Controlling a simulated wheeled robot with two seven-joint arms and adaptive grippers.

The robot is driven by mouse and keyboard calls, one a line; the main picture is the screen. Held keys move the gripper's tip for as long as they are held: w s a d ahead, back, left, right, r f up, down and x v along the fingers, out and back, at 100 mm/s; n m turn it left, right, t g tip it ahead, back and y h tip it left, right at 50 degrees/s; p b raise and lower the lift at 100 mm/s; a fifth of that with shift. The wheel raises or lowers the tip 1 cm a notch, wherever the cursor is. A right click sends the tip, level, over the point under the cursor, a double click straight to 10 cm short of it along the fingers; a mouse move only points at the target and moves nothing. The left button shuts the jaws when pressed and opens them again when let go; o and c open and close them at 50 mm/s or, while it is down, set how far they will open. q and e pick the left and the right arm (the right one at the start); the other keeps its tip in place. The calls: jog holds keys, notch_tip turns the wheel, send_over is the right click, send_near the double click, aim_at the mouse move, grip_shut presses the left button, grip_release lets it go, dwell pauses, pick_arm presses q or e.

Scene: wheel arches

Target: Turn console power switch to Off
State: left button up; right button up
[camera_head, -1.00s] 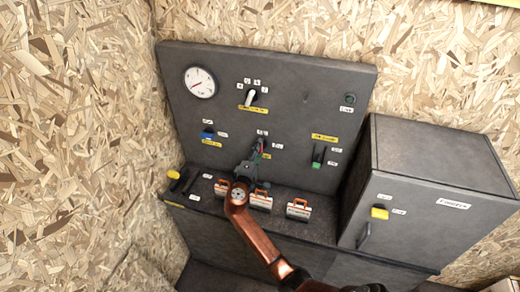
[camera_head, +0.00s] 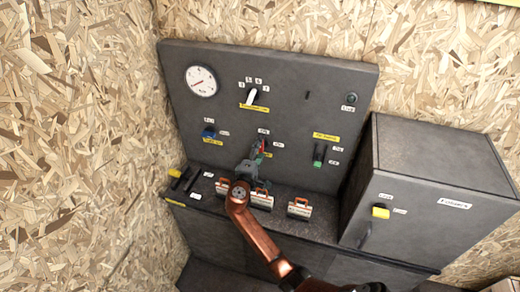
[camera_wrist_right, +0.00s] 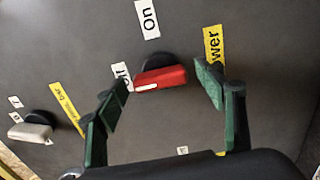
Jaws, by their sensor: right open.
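The console power switch (camera_head: 264,144) is a small red handle on the upright grey panel. In the right wrist view the red switch (camera_wrist_right: 162,78) sits on a dark round base, between an "On" label (camera_wrist_right: 148,18), a partly covered "Off" label (camera_wrist_right: 122,76) and a yellow label ending in "wer" (camera_wrist_right: 213,48). My right gripper (camera_head: 260,152) is at the switch; in the wrist view its open green-padded fingers (camera_wrist_right: 160,80) stand on either side of the handle, with a gap visible on both sides. My left gripper is not in view.
A white-handled selector knob (camera_head: 252,97), a gauge (camera_head: 201,81), a blue switch (camera_head: 208,133) and a green switch (camera_head: 318,156) share the panel. Orange-handled modules (camera_head: 299,208) line the ledge below. A grey cabinet (camera_head: 425,190) with a yellow switch (camera_head: 381,212) stands at right.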

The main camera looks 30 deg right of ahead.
jog(key=v, duration=1.2)
jog(key=shift+s+d, duration=0.1)
jog(key=shift+d, duration=0.05)
